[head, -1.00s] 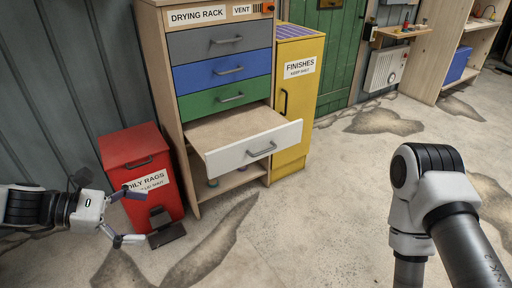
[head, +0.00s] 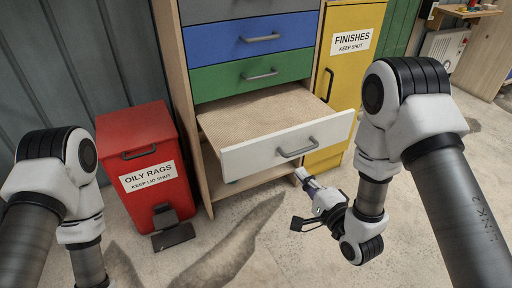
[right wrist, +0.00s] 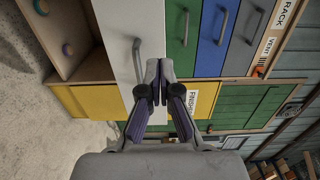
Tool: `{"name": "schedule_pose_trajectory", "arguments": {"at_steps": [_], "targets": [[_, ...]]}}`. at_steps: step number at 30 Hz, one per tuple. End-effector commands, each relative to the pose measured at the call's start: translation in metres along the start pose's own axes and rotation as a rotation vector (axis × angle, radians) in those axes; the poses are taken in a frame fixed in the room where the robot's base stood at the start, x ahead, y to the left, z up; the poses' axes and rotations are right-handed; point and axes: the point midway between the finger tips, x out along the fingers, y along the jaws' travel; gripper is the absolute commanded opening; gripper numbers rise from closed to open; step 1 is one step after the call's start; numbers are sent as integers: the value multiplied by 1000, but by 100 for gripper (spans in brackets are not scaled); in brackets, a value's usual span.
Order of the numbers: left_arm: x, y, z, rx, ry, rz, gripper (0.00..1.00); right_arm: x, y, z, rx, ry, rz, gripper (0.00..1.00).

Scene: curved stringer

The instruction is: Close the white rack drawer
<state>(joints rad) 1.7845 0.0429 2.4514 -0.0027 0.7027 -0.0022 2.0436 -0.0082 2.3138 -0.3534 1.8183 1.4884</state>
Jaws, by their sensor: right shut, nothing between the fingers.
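The white drawer (head: 250,155) is pulled out of the wooden drying rack, below the green drawer (head: 250,72). Its pale empty floor shows, and its front has a grey bar handle (head: 298,149). My right gripper (head: 301,175) is shut and empty, just in front of and below the drawer front near the handle. In the right wrist view the shut fingertips (right wrist: 159,82) appear beside the handle (right wrist: 137,62) on the white front (right wrist: 120,35); I cannot tell whether they touch. My left arm is at the left, its gripper out of frame.
A red oily rags bin (head: 140,155) with a pedal stands left of the rack. The yellow finishes cabinet (head: 350,60) stands right of it. A blue drawer (head: 250,42) above is shut. The concrete floor in front is mostly clear.

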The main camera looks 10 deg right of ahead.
Motion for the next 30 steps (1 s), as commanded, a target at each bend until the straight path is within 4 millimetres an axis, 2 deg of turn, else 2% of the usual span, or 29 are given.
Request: {"name": "schedule_pose_trajectory", "arguments": {"at_steps": [1, 3, 7, 21, 25, 30], "targets": [[10, 0, 10, 7, -24, -3, 100, 2, 2, 0, -4, -1, -8, 0], [13, 0, 16, 4, -38, -3, 100, 4, -1, 0, -6, -1, -12, 0], [13, 0, 16, 2, -37, -3, 100, 16, -2, 0, -8, -1, -12, 0], [33, -1, 16, -1, -36, -4, 100, 114, -1, 0, -9, -1, -12, 0], [37, -1, 16, -1, -36, -4, 100, 133, -1, -1, -8, 0, -11, 0], [38, -1, 16, -1, -36, -4, 100, 142, -2, -1, -6, 1, -9, 0]]}}
